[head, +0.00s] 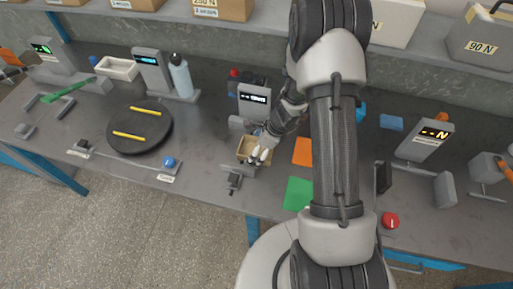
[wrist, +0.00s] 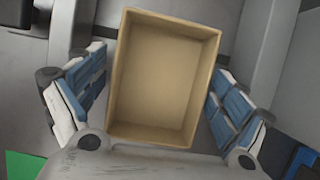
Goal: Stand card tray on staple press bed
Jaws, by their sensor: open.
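The card tray is an empty, open tan box (wrist: 165,75) in the middle of the wrist view. In the head view the tan tray (head: 246,145) is partly covered by my gripper (head: 262,153). My gripper also shows in the wrist view (wrist: 160,105), open, with one blue-and-white padded finger on each side of the tray and narrow gaps beside it. A grey machine with a lit display (head: 254,98) stands just behind the tray and appears to be the staple press. The tray seems to rest at its grey base; most of the bed is hidden.
A black clamp-like fixture (head: 234,180) is in front of the tray. A green sheet (head: 298,194) and an orange sheet (head: 303,151) lie to the right. A black round turntable (head: 139,127) with yellow bars is left. A red button (head: 390,220) is front right.

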